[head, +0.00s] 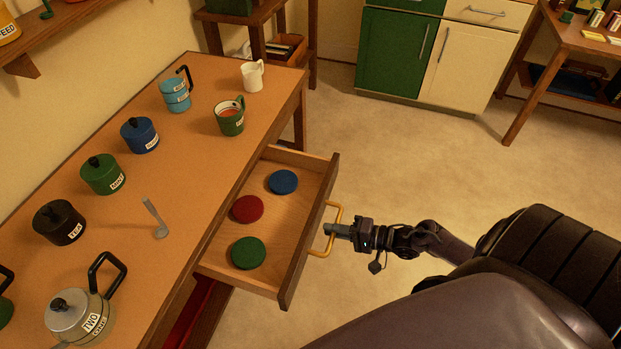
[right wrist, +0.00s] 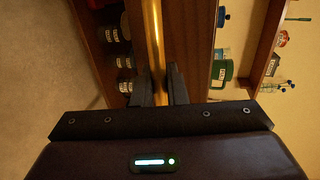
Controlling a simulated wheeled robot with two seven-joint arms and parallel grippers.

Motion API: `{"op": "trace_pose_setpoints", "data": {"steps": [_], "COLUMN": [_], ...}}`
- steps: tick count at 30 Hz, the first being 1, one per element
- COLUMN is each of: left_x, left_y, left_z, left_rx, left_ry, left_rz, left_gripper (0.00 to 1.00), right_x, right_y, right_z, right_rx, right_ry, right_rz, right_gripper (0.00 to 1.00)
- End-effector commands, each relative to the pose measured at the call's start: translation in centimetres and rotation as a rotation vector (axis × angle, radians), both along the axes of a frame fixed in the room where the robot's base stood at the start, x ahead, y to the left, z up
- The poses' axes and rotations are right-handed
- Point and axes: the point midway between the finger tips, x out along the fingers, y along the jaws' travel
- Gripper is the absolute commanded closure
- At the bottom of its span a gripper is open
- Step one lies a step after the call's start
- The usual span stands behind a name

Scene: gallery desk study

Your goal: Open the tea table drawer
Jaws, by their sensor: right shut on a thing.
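The tea table (head: 185,144) is a long brown wooden table along the left wall. Its drawer (head: 311,232) stands pulled well out toward the right. A red, a blue and a green disc lie in it. My right gripper (head: 329,230) is shut on the yellow drawer handle (head: 341,212) on the drawer's front. In the right wrist view the handle (right wrist: 153,38) runs upright between the two dark fingers (right wrist: 160,85). My left gripper is not in view.
On the table stand labelled canisters (head: 103,174), a silver kettle (head: 82,312), a spoon (head: 155,219), a green mug (head: 230,117), a white cup (head: 252,76) and blue stacked cups (head: 175,93). A green and cream cabinet (head: 432,60) stands behind. The floor right of the drawer is clear.

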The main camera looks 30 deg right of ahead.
Motion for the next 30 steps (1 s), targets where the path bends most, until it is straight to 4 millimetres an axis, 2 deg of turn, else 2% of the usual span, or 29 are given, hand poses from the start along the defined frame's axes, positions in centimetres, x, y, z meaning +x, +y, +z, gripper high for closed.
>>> {"op": "trace_pose_setpoints", "data": {"steps": [3,9,25,26,29,30], "left_x": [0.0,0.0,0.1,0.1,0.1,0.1], "left_y": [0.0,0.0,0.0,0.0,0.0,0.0], "left_z": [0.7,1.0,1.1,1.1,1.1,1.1], "left_rx": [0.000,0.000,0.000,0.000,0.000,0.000], "left_ry": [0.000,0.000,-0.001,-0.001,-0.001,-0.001], "left_rz": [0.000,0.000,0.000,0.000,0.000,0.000], "left_gripper": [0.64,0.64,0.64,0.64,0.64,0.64], "right_x": [-1.7,-3.3,-3.8,-3.8,-3.8,-3.8], "right_y": [-1.3,-2.5,-3.0,-3.0,-3.0,-3.0], "right_z": [0.1,0.0,-0.1,-0.1,-0.1,-0.1], "right_rx": [-0.001,0.000,-0.001,-0.001,-0.001,-0.001], "right_ry": [0.003,0.002,0.001,0.001,0.001,0.001], "right_rz": [-0.001,0.001,0.000,0.000,0.000,0.000], "right_gripper": [1.00,1.00,1.00,0.84,0.71,0.71]}}
